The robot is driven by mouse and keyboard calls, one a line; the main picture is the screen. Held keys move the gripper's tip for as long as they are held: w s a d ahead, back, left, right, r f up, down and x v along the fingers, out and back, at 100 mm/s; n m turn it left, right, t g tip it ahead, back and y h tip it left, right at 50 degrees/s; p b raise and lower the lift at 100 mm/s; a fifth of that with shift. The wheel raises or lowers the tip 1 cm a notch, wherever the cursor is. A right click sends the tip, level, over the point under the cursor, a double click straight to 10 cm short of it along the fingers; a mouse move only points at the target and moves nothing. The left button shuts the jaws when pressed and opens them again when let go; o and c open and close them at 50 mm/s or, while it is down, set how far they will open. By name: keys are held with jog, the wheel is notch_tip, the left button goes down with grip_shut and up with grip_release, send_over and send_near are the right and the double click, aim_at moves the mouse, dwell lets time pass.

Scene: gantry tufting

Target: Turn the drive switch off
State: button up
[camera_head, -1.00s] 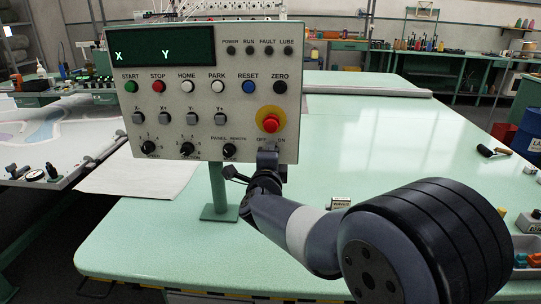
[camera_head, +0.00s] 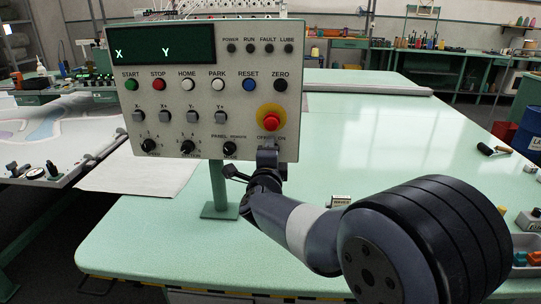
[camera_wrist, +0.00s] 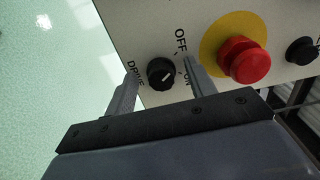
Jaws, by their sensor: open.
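The drive switch (camera_wrist: 161,73) is a small black round knob with a white pointer line, on the pale control panel (camera_head: 205,130). In the wrist view it is labelled DRIVE, with OFF and ON beside it. The pointer slants to the right between the two labels; I cannot tell its exact setting. My gripper (camera_wrist: 161,78) is open, with one finger on each side of the knob; contact is unclear. In the head view my gripper (camera_head: 268,156) is at the panel's lower right corner and hides the knob.
A red mushroom button (camera_head: 270,122) on a yellow disc sits just above the switch, close to my right finger in the wrist view. A black knob (camera_head: 229,149) lies left of my gripper. The green table (camera_head: 370,150) spreads below and behind the panel.

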jog(key=s, duration=1)
jog(key=shift+s+a, duration=0.2)
jog(key=shift+s, duration=0.2)
jog(key=w, duration=1)
jog(key=shift+w+d, duration=0.2)
jog(key=shift+w, duration=0.2)
